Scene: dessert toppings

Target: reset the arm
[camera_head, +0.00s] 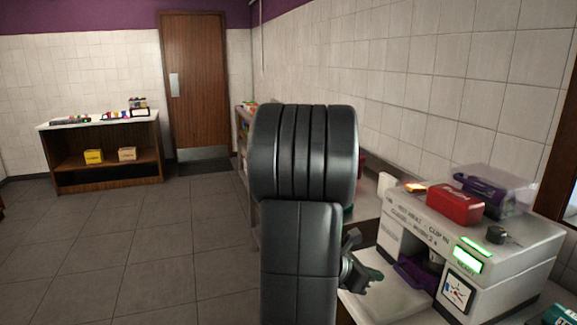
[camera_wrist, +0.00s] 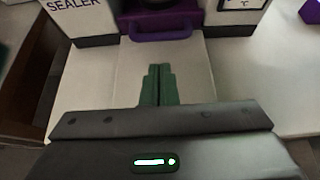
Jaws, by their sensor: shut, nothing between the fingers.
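My gripper (camera_wrist: 158,82) has green fingers, which are shut together with nothing between them in the wrist view. It is over a pale counter surface, in front of the white sealer machine (camera_wrist: 87,20) with a purple handle (camera_wrist: 158,27). In the head view my black arm stands upright in the middle and hides part of the counter. My gripper also shows at the arm's lower right (camera_head: 372,275), in front of the same sealer machine (camera_head: 505,250).
A red box (camera_head: 454,204) and a clear-lidded container with purple contents (camera_head: 490,190) sit on the machine. A shelf unit (camera_head: 100,158) with small items stands at the far left by a brown door (camera_head: 194,85). Open tiled floor (camera_head: 140,240) lies at left.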

